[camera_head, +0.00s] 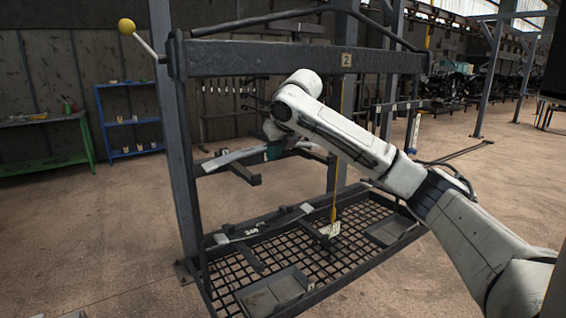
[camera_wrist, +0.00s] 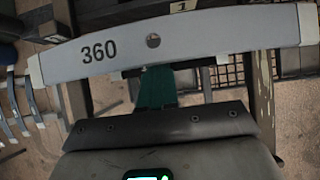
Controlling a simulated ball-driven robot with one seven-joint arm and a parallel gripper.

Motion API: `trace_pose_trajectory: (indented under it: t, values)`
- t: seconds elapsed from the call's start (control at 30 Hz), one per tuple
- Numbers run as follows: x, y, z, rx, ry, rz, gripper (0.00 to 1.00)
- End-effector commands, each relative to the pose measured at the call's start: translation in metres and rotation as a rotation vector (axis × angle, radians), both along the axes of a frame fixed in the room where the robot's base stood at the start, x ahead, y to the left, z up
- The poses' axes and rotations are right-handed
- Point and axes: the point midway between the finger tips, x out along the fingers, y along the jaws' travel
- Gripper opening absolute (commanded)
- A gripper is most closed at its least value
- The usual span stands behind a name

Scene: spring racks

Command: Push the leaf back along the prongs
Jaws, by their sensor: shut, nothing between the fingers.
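A grey, slightly curved leaf (camera_head: 228,159) lies across two dark prongs of the rack, a nearer left one (camera_head: 243,173) and one at the right (camera_head: 313,155). In the wrist view the leaf (camera_wrist: 200,37) spans nearly the whole width, marked "360", with a hole near its middle and pale end caps. My gripper (camera_head: 273,151) is shut and empty, its teal fingers at the leaf's middle. In the wrist view the teal fingers (camera_wrist: 157,88) point at the leaf's near edge below the hole; I cannot tell whether they touch it. My arm hides part of the leaf in the head view.
A second leaf (camera_head: 270,225) rests lower down, above a black grid floor (camera_head: 330,255). A rack post (camera_head: 178,160) stands left and a thick crossbeam (camera_head: 270,57) runs above my wrist. Floor is clear at left.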

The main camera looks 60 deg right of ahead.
Motion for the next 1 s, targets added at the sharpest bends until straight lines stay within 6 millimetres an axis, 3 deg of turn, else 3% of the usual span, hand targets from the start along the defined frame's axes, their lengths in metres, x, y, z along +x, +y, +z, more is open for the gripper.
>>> trace_pose_trajectory:
  t: [0.27,1.0]
  values:
    - [0.001,-0.001,0.000,-0.002,-0.001,-0.001,0.00]
    - [-0.043,0.026,-0.001,0.000,0.000,0.000,0.00]
